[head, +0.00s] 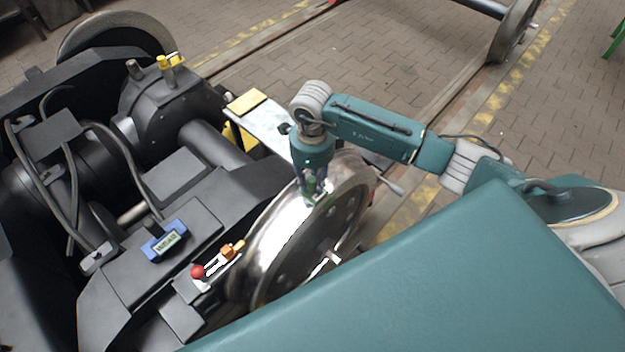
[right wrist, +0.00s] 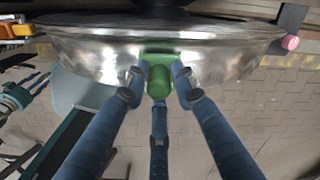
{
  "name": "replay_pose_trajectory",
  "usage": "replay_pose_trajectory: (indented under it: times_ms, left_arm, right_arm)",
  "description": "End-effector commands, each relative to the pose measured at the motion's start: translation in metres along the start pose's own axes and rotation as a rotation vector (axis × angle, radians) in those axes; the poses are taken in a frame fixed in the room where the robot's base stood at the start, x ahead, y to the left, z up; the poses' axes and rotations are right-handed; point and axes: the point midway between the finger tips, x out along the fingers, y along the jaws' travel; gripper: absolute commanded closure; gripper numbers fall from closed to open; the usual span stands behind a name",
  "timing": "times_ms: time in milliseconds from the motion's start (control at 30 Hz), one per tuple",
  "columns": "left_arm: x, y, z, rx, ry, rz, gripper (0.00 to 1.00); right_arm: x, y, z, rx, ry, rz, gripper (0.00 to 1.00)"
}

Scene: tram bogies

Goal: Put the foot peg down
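The foot peg, a small green block with a round knob, shows in the right wrist view (right wrist: 159,74) against the shiny rim of the wheel (right wrist: 95,58). The fingers of my right gripper (right wrist: 160,80) close on it from both sides, with a third finger below. In the head view my right gripper (head: 312,190) points down at the top of the steel wheel (head: 290,240), with a bit of green between its fingers. Whether the peg rests on the rim or is just above it is hard to tell. What seems to be my left gripper (right wrist: 36,84) shows small at the left of the wrist view.
A blue gauge marked "WEAR" (head: 165,240) lies on the black bogie frame (head: 190,215). A red-knobbed part (head: 198,272) and an orange part (head: 229,251) sit beside the wheel. A yellow block (head: 246,102) lies on a pale plate behind my right gripper. Paved floor lies beyond.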

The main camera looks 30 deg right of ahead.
Motion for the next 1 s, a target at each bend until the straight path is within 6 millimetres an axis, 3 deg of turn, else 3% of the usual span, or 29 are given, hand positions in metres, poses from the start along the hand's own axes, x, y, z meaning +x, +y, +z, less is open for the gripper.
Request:
replay_pose_trajectory:
  times_ms: [433, 800, 1000]
  left_arm:
    - [-0.009, 0.001, -0.001, 0.003, 0.0, 0.001, 0.59]
    - [-0.063, -0.001, -0.006, 0.003, 0.001, 0.001, 0.59]
    - [-0.079, -0.001, -0.008, 0.003, 0.001, 0.0, 0.59]
  right_arm:
    - [-0.01, 0.0, 0.0, 0.001, -0.001, 0.0, 0.6]
    - [-0.09, -0.001, 0.0, 0.0, -0.001, -0.003, 0.6]
    - [-0.118, -0.001, 0.0, 0.0, 0.0, -0.002, 0.6]
